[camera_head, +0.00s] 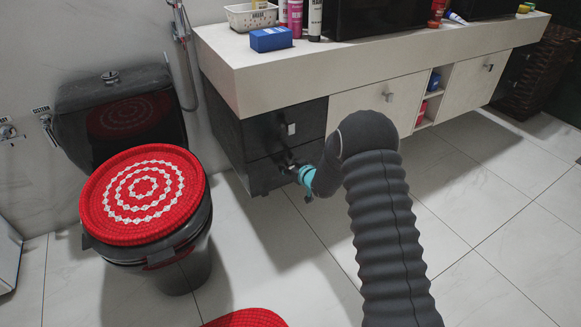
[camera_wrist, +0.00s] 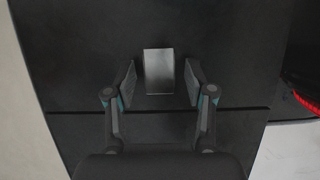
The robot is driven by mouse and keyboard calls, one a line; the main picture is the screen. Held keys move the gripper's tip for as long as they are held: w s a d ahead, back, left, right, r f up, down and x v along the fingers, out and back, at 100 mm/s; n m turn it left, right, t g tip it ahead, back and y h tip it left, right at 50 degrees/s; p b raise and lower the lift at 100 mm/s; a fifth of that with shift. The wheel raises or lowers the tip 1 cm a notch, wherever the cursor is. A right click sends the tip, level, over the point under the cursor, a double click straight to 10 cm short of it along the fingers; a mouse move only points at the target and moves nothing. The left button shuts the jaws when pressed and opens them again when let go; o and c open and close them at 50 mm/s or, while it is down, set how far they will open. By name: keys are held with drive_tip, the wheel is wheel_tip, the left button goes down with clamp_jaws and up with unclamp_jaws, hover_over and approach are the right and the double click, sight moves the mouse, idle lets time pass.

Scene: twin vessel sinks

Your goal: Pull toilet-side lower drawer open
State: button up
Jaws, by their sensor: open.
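The dark lower drawer (camera_head: 260,177) is beside the toilet, under the counter, and looks flush with the drawer above. Its pale metal handle (camera_wrist: 159,71) shows in the wrist view but is hidden behind my gripper in the head view. My gripper (camera_head: 287,162) is open at the lower drawer's front. In the wrist view, my gripper's two fingers (camera_wrist: 160,82) stand either side of the handle, with a gap on each side. A seam between the two drawer fronts (camera_wrist: 160,109) crosses the wrist view below the handle.
The upper dark drawer has its own pale handle (camera_head: 291,129). The toilet (camera_head: 160,255) with a red cover (camera_head: 142,194) stands to the left, close to the drawers. A red mat (camera_head: 245,319) lies on the floor. The tiled floor (camera_head: 480,220) to the right is clear.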

clamp_jaws()
drive_tip(key=shift+s+d, duration=0.1)
drive_tip(key=shift+d, duration=0.05)
